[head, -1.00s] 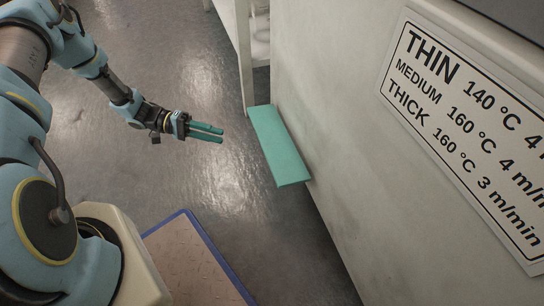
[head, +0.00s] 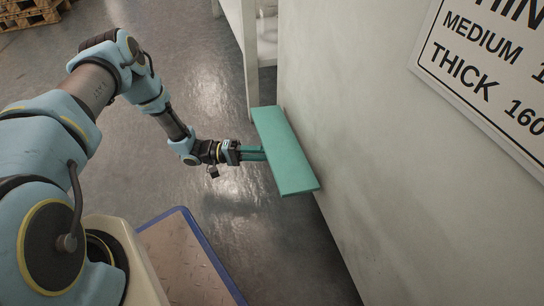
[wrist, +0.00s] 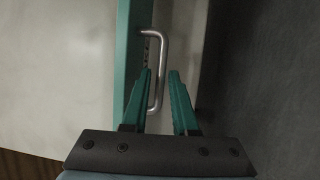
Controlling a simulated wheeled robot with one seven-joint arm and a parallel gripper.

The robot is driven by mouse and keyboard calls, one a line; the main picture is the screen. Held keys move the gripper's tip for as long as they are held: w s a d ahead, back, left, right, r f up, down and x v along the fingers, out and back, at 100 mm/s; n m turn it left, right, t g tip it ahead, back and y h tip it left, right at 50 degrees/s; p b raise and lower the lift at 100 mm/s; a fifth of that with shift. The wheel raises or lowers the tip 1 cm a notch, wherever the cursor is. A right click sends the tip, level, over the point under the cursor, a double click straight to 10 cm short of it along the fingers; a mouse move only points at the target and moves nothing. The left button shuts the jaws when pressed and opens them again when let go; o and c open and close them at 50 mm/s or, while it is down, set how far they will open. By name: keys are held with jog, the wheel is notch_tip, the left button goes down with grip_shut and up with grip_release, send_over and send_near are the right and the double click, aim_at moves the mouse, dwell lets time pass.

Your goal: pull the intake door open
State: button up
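A green panel (head: 285,150), which looks like the intake door, juts from the side of the pale machine (head: 350,120) in the head view. My gripper (head: 262,154) is at its left edge, and its fingertips are partly hidden by the panel. In the wrist view a green edge (wrist: 125,50) and a metal bar handle (wrist: 164,55) stand ahead. My gripper's two green fingers (wrist: 160,74) are apart. The handle bar passes between the fingertips, nearer the left finger. I cannot tell whether it touches that finger.
A printed sign (head: 495,75) is on the machine's face at the right. A blue-edged plate (head: 185,260) lies at the bottom, near my base. A wooden pallet (head: 35,12) is at the far upper left.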

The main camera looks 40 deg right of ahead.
jog(key=shift+x, duration=1.1)
grip_shut()
dwell(0.7)
